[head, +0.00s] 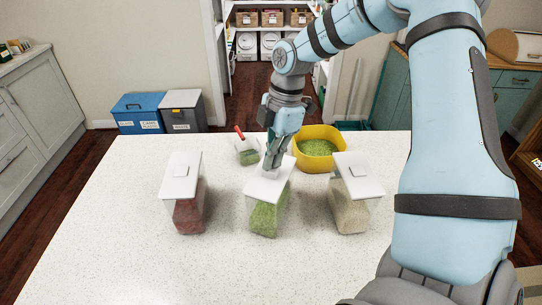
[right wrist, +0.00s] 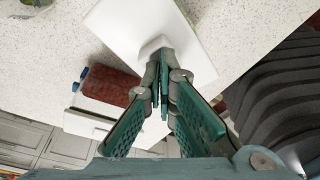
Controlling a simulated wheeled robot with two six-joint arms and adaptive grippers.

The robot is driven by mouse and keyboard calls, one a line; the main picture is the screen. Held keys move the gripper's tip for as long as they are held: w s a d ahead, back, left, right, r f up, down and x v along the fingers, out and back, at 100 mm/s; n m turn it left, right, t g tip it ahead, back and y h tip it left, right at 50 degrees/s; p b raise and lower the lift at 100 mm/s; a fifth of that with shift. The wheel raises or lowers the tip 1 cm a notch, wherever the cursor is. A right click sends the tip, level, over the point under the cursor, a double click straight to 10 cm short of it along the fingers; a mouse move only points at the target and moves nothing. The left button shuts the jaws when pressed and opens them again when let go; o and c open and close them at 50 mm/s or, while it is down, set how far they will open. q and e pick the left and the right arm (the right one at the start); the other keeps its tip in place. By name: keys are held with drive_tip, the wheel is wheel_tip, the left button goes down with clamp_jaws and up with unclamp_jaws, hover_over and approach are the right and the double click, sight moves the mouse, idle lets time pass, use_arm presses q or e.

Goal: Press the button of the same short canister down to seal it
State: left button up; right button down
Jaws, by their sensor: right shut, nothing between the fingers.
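Three clear canisters with white lids stand in a row on the white counter. The middle one (head: 264,217) holds something green. Its white lid (head: 266,190) is right under my right gripper (head: 272,162), whose fingers are shut and empty. In the right wrist view, my right gripper (right wrist: 163,80) has its fingertips at the raised button (right wrist: 155,47) on a white lid (right wrist: 120,28). They look in contact with it or very near. In the head view the fingers hide that button, so its height cannot be told. My left gripper is out of view.
A canister with dark red contents (head: 188,210) stands to the left and one with pale contents (head: 350,215) to the right. Behind are a yellow bowl (head: 301,157) of green bits and a small clear container (head: 247,152) with a red handle. The front-left counter is clear.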

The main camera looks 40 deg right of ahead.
drive_tip(key=shift+f+b, duration=0.95)
drive_tip(key=shift+f, duration=0.15)
wheel_tip(320, 180, up, 8)
drive_tip(key=p, duration=0.5)
drive_tip(key=shift+f, duration=0.15)
